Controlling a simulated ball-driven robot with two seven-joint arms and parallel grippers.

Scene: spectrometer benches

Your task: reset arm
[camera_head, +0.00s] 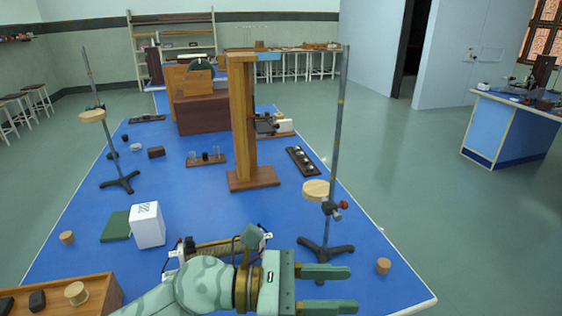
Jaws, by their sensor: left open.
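My left arm comes in from the lower left in the head view. My left gripper (326,288) is open, its two green fingers apart and pointing right, with nothing visible between them. It is over the near right part of the blue bench (210,205), close in front of the base of a ring stand (337,130). I cannot tell whether it touches the stand. Part of a wooden-framed device (215,247) is hidden behind my left wrist. My right gripper is not in view.
A tall wooden post (243,120) stands mid-bench. A white box (147,225), a green book (115,227) and a second stand (122,182) are at left. A wooden tray (100,290) is at the near left corner. A cork (383,266) lies right of the gripper.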

